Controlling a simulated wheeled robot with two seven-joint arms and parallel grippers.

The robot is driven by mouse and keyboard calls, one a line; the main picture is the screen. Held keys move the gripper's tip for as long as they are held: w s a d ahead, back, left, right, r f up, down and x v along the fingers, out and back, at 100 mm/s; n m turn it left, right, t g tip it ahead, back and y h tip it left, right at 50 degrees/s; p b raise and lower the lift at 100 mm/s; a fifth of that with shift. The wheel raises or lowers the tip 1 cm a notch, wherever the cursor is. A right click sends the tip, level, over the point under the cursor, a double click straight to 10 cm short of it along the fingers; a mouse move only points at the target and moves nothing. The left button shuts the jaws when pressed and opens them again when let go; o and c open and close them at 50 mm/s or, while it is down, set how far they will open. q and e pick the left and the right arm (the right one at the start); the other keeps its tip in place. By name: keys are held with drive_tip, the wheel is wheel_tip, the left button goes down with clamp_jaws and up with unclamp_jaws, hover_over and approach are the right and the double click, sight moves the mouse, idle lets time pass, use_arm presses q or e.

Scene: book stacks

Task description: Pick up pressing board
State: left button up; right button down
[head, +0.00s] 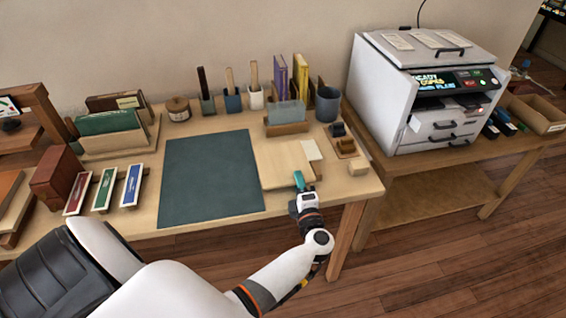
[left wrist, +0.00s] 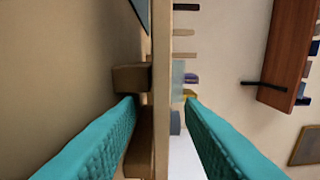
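The pressing board looks to be the pale, flat wooden board (head: 285,163) lying on the table to the right of the dark green mat. My left gripper (head: 301,182) is at the board's near right corner, by the table's front edge. In the left wrist view its two teal fingers (left wrist: 165,110) stand apart, one on each side of a pale wooden edge (left wrist: 162,60). I cannot tell whether this edge belongs to the board or the tabletop, or whether the fingers touch it. My right gripper is not in view.
The dark green mat (head: 211,177) covers the table's middle. A small pale block (head: 358,168) and a dark-topped wooden stand (head: 345,144) are right of the board. A holder with clear panels (head: 287,116) and a grey cup (head: 328,104) stand behind. A white printer (head: 425,95) is at right.

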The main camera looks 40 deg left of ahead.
use_arm(q)
drive_tip(key=shift+w+a, duration=0.2)
clamp_jaws()
drive_tip(key=shift+r, duration=0.1)
